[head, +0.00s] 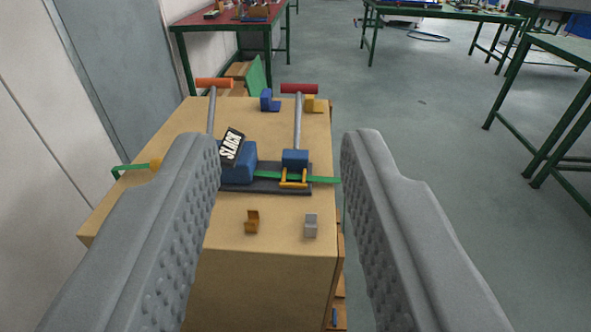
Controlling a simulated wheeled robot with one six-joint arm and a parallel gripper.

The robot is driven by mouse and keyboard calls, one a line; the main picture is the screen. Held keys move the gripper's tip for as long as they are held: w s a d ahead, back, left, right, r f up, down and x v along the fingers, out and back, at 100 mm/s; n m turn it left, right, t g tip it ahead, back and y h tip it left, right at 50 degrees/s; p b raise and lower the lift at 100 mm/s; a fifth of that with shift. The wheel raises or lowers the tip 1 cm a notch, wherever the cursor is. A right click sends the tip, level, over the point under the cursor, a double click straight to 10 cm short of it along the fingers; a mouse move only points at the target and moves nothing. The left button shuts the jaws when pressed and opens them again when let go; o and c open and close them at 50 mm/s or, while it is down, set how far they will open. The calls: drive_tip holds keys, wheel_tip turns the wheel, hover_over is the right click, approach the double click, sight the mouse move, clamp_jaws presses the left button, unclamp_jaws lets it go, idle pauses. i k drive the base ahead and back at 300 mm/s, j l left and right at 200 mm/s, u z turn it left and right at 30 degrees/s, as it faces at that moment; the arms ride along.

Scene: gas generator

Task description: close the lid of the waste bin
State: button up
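I see no waste bin and no lid in the head view. My gripper (280,145) is in the foreground with its two grey ribbed fingers wide apart and nothing gripped between them. Beyond and between the fingers is a large cardboard box (270,275). On its top sits a blue and dark strapping tool (237,163) with a "SLACK" label, one lever with an orange handle (214,83) and one with a red handle (299,88). The left finger hides part of the box top.
A green strap (325,180) and small blue, yellow, orange and grey brackets are on the box top. A red-topped table (225,20) stands behind. Green-framed tables (440,12) stand at the back and right. A grey wall is left. Grey floor (420,110) is open right of the box.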

sight(254, 79)
drive_tip(key=l+u, duration=0.2)
drive_tip(key=l, duration=0.45)
drive_tip(key=l+u, duration=0.2)
drive_tip(key=l, duration=0.45)
drive_tip(key=k+l+u, duration=0.2)
drive_tip(key=l, duration=0.45)
drive_tip(key=l+u, duration=0.2)
drive_tip(key=l, duration=0.5)
drive_tip(key=i+l+u, duration=0.15)
drive_tip(key=l, duration=0.65)
drive_tip(key=i+l+u, duration=0.2)
drive_tip(key=l, duration=0.6)
drive_tip(key=l+u, duration=0.15)
drive_tip(key=l, duration=0.6)
drive_tip(key=i+l, duration=0.2)
drive_tip(key=i, duration=0.35)
drive_tip(key=i+l, duration=0.2)
drive_tip(key=i, duration=0.35)
drive_tip(key=i+l+z, duration=0.1)
drive_tip(key=i, duration=0.5)
drive_tip(key=i+l, duration=0.25)
drive_tip(key=i, duration=0.3)
